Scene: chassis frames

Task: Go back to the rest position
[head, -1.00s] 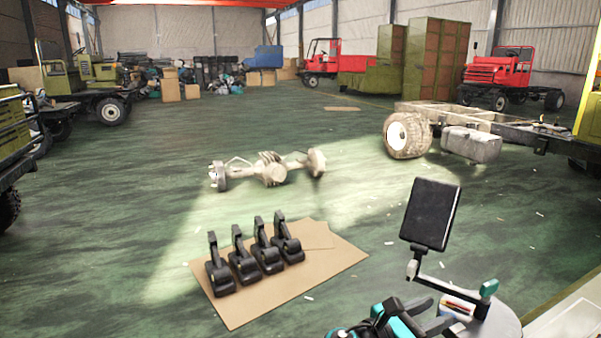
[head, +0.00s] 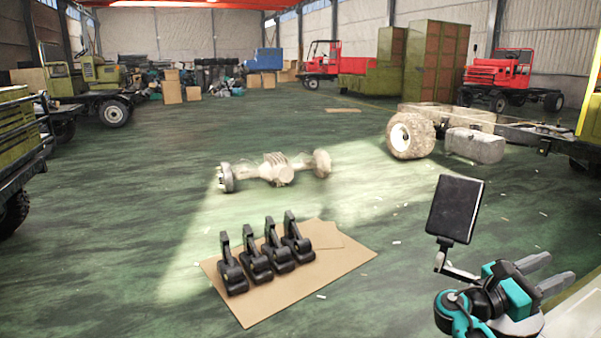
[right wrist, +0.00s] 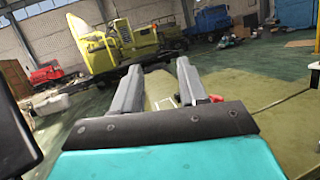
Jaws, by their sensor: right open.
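My right gripper (head: 552,277) is at the lower right of the head view, with two grey fingers pointing right and a teal and black wrist. In the right wrist view its two fingers (right wrist: 158,92) stand apart with nothing between them. It is open and empty, in the air, beside a dark tablet-like screen (head: 455,209) on a bracket. My left gripper is in neither view.
Several black parts (head: 265,258) stand on a cardboard sheet (head: 330,262) on the green floor. An axle (head: 275,171) lies behind them. A chassis frame with a wheel (head: 410,136) is at the right. Green floor is free at the left. Vehicles line the hall.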

